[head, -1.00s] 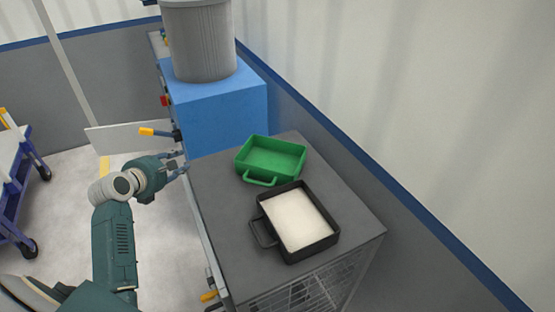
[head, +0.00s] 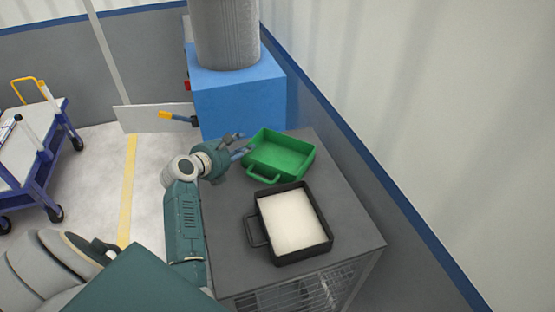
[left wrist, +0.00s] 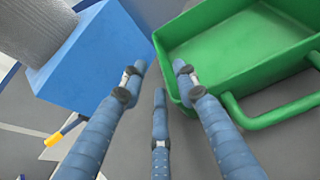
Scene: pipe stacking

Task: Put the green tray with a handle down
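The green tray with a handle (head: 283,154) sits on the grey top of a cabinet (head: 228,226), towards its back, with its loop handle at the front left. My left gripper (head: 240,145) is at the tray's left side, fingers spread and empty. In the left wrist view the green tray (left wrist: 235,60) fills the upper right, and the fingers (left wrist: 158,80) are open, one of them close to the tray's corner. I cannot tell whether that finger touches it. My right gripper is not in view.
A black tray with white contents (head: 291,220) sits in front of the green tray on the same top. A blue box (head: 240,103) with a grey ribbed bin (head: 226,35) on it stands behind. A blue cart (head: 35,150) stands at the far left.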

